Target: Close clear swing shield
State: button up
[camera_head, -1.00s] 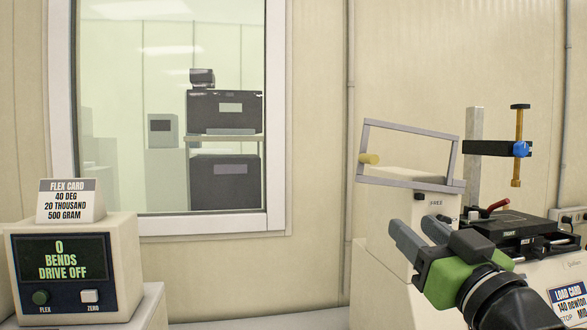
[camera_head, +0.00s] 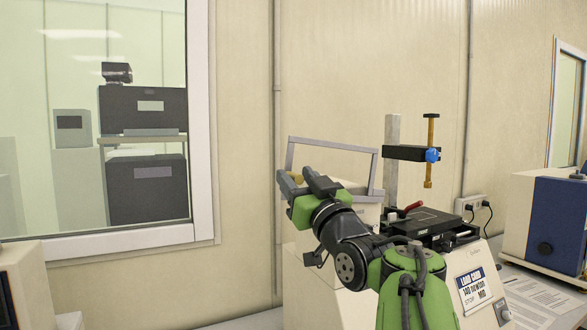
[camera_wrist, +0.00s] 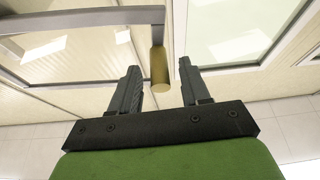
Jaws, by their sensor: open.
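The clear swing shield (camera_head: 333,147) is a grey-framed see-through panel, raised on the cream machine right of the window. Its grey frame (camera_wrist: 85,17) crosses the top left of the wrist view. A tan cylindrical knob (camera_wrist: 159,69) sticks out from the frame; in the head view my fingers partly hide it. My gripper (camera_head: 298,177) is open at the knob end of the shield. In the wrist view the knob lies between the two fingers of my gripper (camera_wrist: 159,65) with gaps on both sides. I cannot tell how deep it sits between them.
A grey post (camera_head: 392,160) with a black arm and a brass rod (camera_head: 429,150) stands right of the shield. A black fixture (camera_head: 425,222) with a red lever lies below it. A blue-and-white machine (camera_head: 556,220) stands at the far right.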

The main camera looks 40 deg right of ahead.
jog(key=shift+w, duration=0.25)
jog(key=shift+s, duration=0.1)
jog(key=shift+c, duration=0.6)
grip_shut()
jog(key=shift+r, duration=0.1)
